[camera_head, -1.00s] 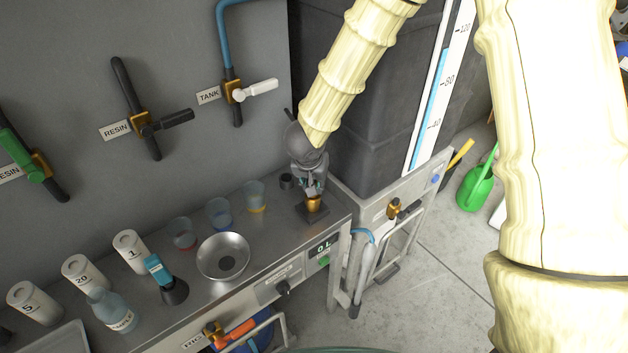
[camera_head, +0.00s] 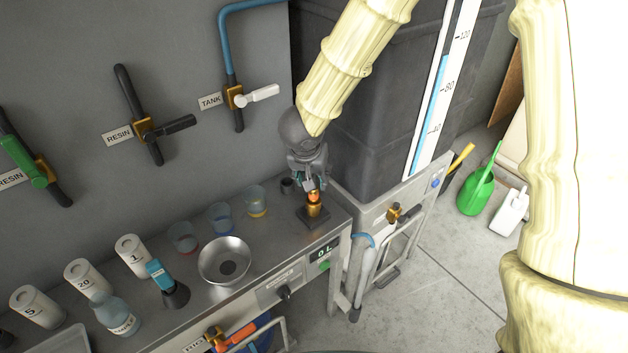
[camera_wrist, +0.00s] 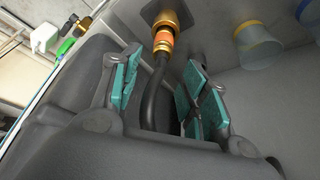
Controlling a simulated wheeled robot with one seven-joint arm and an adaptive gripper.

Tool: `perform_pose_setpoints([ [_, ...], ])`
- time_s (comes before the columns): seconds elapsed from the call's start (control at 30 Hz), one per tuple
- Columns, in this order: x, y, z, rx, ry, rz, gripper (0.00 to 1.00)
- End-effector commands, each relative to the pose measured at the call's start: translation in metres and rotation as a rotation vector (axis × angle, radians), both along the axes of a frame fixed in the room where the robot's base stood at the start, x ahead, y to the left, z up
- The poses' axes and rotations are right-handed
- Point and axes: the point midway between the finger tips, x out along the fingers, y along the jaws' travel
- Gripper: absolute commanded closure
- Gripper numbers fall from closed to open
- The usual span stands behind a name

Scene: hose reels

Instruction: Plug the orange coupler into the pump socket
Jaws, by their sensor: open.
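The orange coupler (camera_wrist: 163,37) sits in line with the brass pump socket (camera_wrist: 166,17), its end at the socket's mouth. A black hose (camera_wrist: 154,85) runs from the coupler back between my fingers. In the head view the coupler (camera_head: 313,196) stands upright on the brass socket (camera_head: 314,211), which is fixed to a dark square plate on the bench. How deep it sits I cannot tell. My gripper (camera_head: 309,182) is just above the coupler. In the wrist view its teal-padded fingers (camera_wrist: 158,92) are apart, with the coupler beyond their tips.
Clear cups (camera_head: 221,217), a metal bowl (camera_head: 225,260) and white canisters (camera_head: 132,249) stand on the bench to the left. A dark tank (camera_head: 372,110) rises close behind on the right. Wall valves (camera_head: 236,97) are at the back left. A green watering can (camera_head: 476,192) stands on the floor.

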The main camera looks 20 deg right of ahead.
Motion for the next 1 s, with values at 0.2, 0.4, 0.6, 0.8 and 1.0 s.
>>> perform_pose_setpoints([
  [0.2, -0.011, 0.006, 0.033, 0.001, -0.002, -0.001, 0.55],
  [0.4, -0.016, 0.009, 0.046, 0.001, 0.0, -0.002, 0.55],
  [0.6, -0.017, 0.01, 0.048, 0.0, 0.0, 0.0, 0.55],
  [0.8, -0.017, 0.01, 0.048, 0.0, 0.0, 0.0, 0.55],
  [1.0, -0.017, 0.01, 0.048, 0.0, 0.0, 0.0, 0.55],
])
